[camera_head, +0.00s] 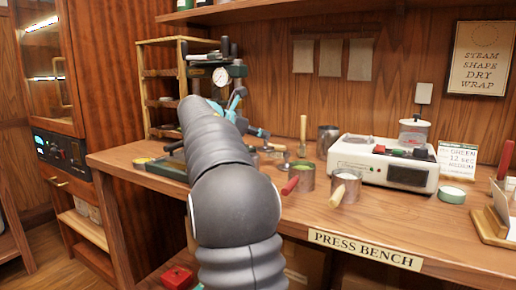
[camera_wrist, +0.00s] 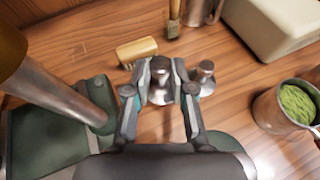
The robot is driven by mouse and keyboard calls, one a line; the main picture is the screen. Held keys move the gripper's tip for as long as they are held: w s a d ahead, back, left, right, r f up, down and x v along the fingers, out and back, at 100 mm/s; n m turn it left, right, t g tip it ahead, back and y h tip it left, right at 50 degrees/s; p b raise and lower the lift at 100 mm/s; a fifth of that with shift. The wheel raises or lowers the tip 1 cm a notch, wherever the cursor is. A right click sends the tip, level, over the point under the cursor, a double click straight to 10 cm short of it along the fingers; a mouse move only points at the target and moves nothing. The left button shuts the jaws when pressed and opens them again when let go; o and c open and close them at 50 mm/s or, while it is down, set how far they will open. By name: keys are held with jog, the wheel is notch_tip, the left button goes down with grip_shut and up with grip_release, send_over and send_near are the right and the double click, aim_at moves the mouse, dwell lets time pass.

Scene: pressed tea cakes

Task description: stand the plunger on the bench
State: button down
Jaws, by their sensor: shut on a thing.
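The plunger (camera_wrist: 162,92), a grey metal piece with a narrow top and a wider round lower part, is between the fingers of my gripper (camera_wrist: 165,68) in the wrist view. My gripper is shut on it. I cannot tell whether its underside touches the wooden bench (camera_wrist: 245,82). In the camera_head view my arm hides the plunger and most of my gripper. The bench (camera_head: 420,222) runs along the wall there, with a "PRESS BENCH" label on its front edge.
A small metal knobbed piece (camera_wrist: 205,70) stands just right of my gripper. A wooden brush (camera_wrist: 137,50) lies beyond it. The green press base (camera_wrist: 50,135) and its column (camera_wrist: 62,88) are at left. A cup of green leaf (camera_wrist: 297,104) stands at right, with clear bench between.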

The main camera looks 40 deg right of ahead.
aim_at(260, 148)
jog(key=shift+w+d+f, duration=0.15)
jog(key=shift+w+f, duration=0.15)
jog(key=shift+f+b, duration=0.55)
jog(key=shift+f, duration=1.3)
jog(key=shift+f, duration=0.15)
jog(key=c, duration=1)
grip_release()
jog(key=shift+r, duration=0.2)
jog(key=p+v, duration=0.1)
jog(key=v, duration=1.1)
jog(key=shift+f, duration=0.1)
